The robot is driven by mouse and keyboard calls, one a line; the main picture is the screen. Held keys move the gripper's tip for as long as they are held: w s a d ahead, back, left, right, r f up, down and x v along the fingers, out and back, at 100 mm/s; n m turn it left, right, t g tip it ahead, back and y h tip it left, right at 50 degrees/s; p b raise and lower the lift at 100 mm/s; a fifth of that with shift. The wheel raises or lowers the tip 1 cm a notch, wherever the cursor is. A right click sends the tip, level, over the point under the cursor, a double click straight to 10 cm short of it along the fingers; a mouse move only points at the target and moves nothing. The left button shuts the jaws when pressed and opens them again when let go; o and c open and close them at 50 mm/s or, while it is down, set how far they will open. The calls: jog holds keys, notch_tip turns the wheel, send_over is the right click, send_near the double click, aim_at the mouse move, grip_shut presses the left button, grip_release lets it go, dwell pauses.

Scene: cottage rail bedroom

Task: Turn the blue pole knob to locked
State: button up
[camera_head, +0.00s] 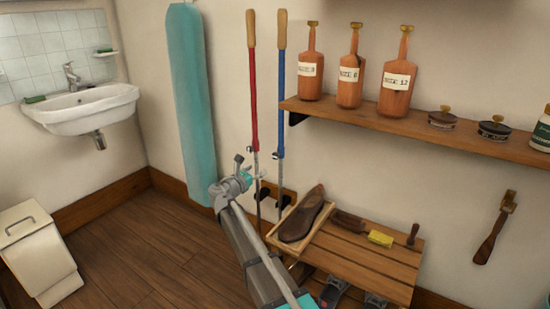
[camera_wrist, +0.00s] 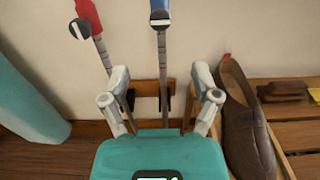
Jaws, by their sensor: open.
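The blue pole (camera_head: 281,100) leans upright against the wall, with a wooden grip on top and a thin grey lower shaft. Its small black-and-white knob (camera_head: 279,153) sits at the lower end of the blue part. In the wrist view the knob (camera_wrist: 160,18) is at the top centre, its pale mark lying roughly sideways. My gripper (camera_wrist: 160,82) is open and empty, its fingers to either side of the grey shaft in the picture, below the knob. In the head view my gripper (camera_head: 254,173) is left of and lower than the blue knob. I see no contact.
A red pole (camera_head: 253,90) with a similar knob (camera_wrist: 79,28) stands close on the left. A wooden bracket (camera_wrist: 147,88) is behind the shafts. A slatted bench (camera_head: 365,255) with a brown shoe (camera_head: 302,214) is at right. A teal padded board (camera_head: 189,100) stands left.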

aim_at(274, 157)
jog(key=x, duration=1.2)
jog(key=shift+w+d, duration=0.1)
jog(key=shift+w, duration=0.2)
grip_shut()
